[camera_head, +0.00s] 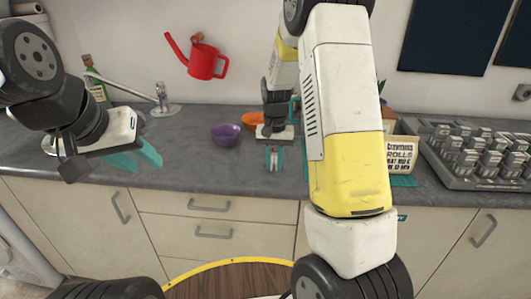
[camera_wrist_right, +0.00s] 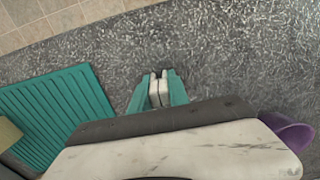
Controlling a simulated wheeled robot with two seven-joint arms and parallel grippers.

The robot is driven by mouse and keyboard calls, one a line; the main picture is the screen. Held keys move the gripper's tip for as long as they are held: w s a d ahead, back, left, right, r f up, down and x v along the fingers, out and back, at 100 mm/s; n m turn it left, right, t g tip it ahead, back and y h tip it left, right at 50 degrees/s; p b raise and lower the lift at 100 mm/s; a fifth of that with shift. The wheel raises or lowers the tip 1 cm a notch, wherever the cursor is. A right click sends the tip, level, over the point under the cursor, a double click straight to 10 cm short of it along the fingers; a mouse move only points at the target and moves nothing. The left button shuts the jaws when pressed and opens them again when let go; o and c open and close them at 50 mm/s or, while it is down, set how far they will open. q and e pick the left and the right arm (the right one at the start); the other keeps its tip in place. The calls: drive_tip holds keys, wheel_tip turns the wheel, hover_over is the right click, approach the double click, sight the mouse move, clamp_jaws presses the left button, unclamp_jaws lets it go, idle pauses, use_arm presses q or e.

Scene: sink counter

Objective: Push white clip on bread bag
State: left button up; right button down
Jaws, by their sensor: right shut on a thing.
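My right gripper (camera_head: 274,158) is low over the front part of the grey counter. Its teal fingers are closed on a small white clip (camera_wrist_right: 158,90), which shows between the fingertips in the right wrist view. In the head view the clip is too small to make out well.
A purple bowl (camera_head: 225,134) and an orange bowl (camera_head: 253,119) stand left of my right gripper. A teal ridged mat (camera_wrist_right: 50,115) lies on the counter. A grey rack (camera_head: 480,155) is at the right, a faucet (camera_head: 161,98) at the left. A red watering can (camera_head: 203,62) hangs behind.

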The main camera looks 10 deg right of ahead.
sight(274, 154)
drive_tip(key=c, duration=1.3)
unclamp_jaws()
drive_tip(key=shift+o, duration=0.2)
wheel_tip(274, 154, up, 8)
drive_tip(key=shift+s+r, duration=0.1)
drive_tip(key=s+r+n+t, duration=0.1)
drive_tip(key=s+r, duration=0.3)
drive_tip(key=s, duration=0.4)
drive_tip(key=s+a+r+n+t+y, duration=0.1)
drive_tip(key=s+r+t, duration=0.2)
drive_tip(key=s+r, duration=0.2)
drive_tip(key=s+a+r+n+t+y, duration=0.1)
drive_tip(key=s+r, duration=0.3)
drive_tip(key=s, duration=0.7)
drive_tip(key=shift+r+n+t, duration=0.3)
drive_tip(key=shift+n+t, duration=0.1)
drive_tip(key=shift+t, duration=0.2)
